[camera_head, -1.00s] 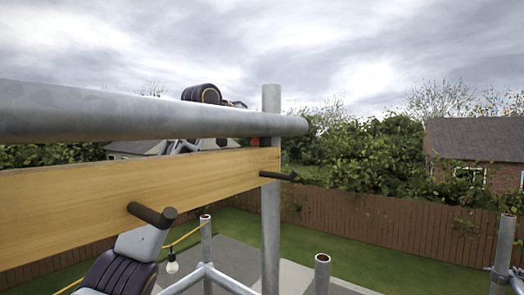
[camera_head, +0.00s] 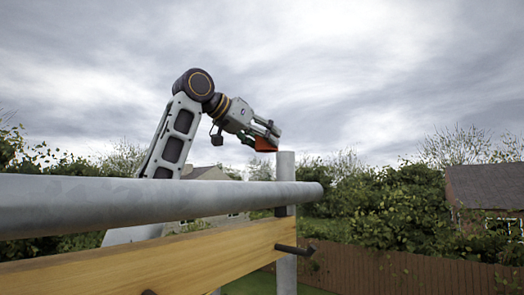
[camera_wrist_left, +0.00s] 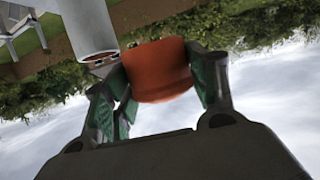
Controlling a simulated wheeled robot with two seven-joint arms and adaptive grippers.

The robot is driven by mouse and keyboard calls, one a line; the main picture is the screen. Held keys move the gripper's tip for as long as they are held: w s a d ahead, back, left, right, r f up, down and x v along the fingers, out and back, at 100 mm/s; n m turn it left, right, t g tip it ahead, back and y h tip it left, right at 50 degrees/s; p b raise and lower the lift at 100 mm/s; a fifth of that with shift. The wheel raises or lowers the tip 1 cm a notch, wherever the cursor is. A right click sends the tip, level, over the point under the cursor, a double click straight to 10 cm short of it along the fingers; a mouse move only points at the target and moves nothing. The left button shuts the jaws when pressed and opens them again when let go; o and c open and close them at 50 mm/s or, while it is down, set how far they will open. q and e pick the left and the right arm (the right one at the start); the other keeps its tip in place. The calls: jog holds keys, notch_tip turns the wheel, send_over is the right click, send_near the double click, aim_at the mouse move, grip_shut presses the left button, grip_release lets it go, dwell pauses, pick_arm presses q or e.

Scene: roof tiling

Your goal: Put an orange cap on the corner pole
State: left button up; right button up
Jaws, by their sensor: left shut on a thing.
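My left gripper (camera_head: 266,136) is shut on an orange cap (camera_head: 264,145) in the head view, above the grey rail and just left of the corner pole (camera_head: 286,168). The pole is a grey upright tube whose top shows bare, slightly lower than the cap. In the left wrist view the gripper (camera_wrist_left: 165,85) holds the orange cap (camera_wrist_left: 157,70) between its green-padded fingers. The end of a grey pole (camera_wrist_left: 90,28) shows close beside the cap at upper left; whether they touch I cannot tell. My right gripper is not in view.
A thick horizontal grey rail (camera_head: 130,203) crosses in front of the pole, with a wooden board (camera_head: 200,258) below it. A dark peg (camera_head: 296,249) sticks out of the board. A brown fence (camera_head: 400,272) and bushes stand behind. The air above the pole is clear.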

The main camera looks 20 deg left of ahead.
aim_at(281, 153)
pick_arm(q)
jog(key=shift+m+g+h, duration=0.3)
jog(key=shift+m+h, duration=0.1)
jog(key=s+d, duration=0.1)
jog(key=d, duration=0.1)
jog(key=d+r, duration=0.1)
jog(key=d, duration=0.1)
jog(key=s+d+r+p, duration=0.1)
jog(key=d, duration=0.1)
jog(key=shift+s+r, duration=0.1)
jog(key=shift+s, duration=0.2)
jog(key=shift+a, duration=0.3)
jog(key=shift+w, duration=0.1)
jog(key=shift+d, duration=0.2)
jog(key=shift+f, duration=0.3)
jog(key=shift+a+f, duration=0.15)
jog(key=shift+f, duration=2.5)
jog(key=shift+f+b, duration=0.5)
jog(key=shift+f, duration=0.1)
